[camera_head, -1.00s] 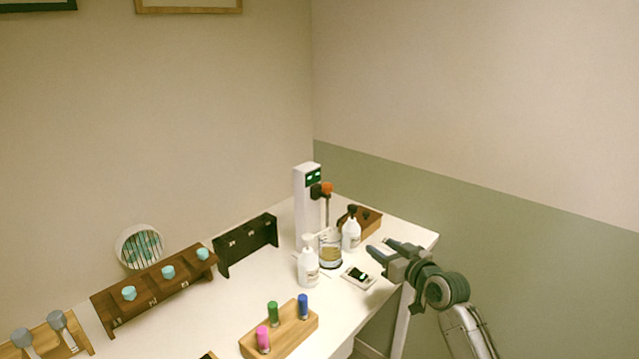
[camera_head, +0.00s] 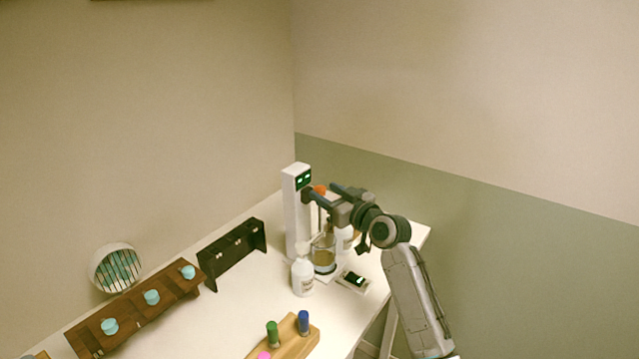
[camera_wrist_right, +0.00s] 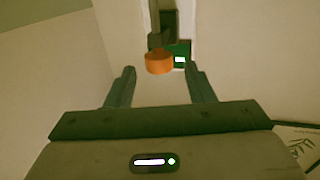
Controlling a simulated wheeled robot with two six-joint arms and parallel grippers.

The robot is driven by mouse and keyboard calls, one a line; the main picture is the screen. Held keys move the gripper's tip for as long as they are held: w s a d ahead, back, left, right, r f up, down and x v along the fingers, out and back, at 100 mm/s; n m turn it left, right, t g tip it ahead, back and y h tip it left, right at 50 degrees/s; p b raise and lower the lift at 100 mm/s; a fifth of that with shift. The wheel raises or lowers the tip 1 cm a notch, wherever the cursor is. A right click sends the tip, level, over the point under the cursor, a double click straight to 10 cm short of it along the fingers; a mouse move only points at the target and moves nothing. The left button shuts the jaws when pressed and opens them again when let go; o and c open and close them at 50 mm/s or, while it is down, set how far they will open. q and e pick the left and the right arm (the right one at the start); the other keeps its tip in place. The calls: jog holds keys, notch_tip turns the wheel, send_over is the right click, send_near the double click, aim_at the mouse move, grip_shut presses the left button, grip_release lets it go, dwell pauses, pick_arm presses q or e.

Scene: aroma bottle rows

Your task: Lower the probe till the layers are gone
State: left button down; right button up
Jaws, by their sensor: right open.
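The probe stand is a white column (camera_head: 291,215) with a small green display (camera_head: 303,180) near its top. An orange knob (camera_head: 320,189) sits on its side arm, and the knob also shows in the right wrist view (camera_wrist_right: 158,61). A glass beaker (camera_head: 324,257) with brownish liquid stands below; layers in it are too small to make out. My right gripper (camera_head: 318,190) is open beside the knob. In the right wrist view its fingers (camera_wrist_right: 162,82) point toward the knob, which lies just beyond the tips. The probe's lower part is partly hidden. My left gripper is not in view.
A white bottle (camera_head: 302,277) stands in front of the beaker, and another is partly hidden behind my gripper. A small device with a dark screen (camera_head: 355,281) lies to the right.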

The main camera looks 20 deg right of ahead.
aim_at(324, 192)
jog(key=x, duration=0.3)
jog(key=shift+w+p, duration=0.1)
jog(key=shift+p, duration=0.25)
jog(key=shift+w, duration=0.1)
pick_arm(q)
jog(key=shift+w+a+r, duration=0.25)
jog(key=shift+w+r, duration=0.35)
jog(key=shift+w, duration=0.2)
pick_arm(e)
jog(key=shift+f, duration=0.1)
grip_shut()
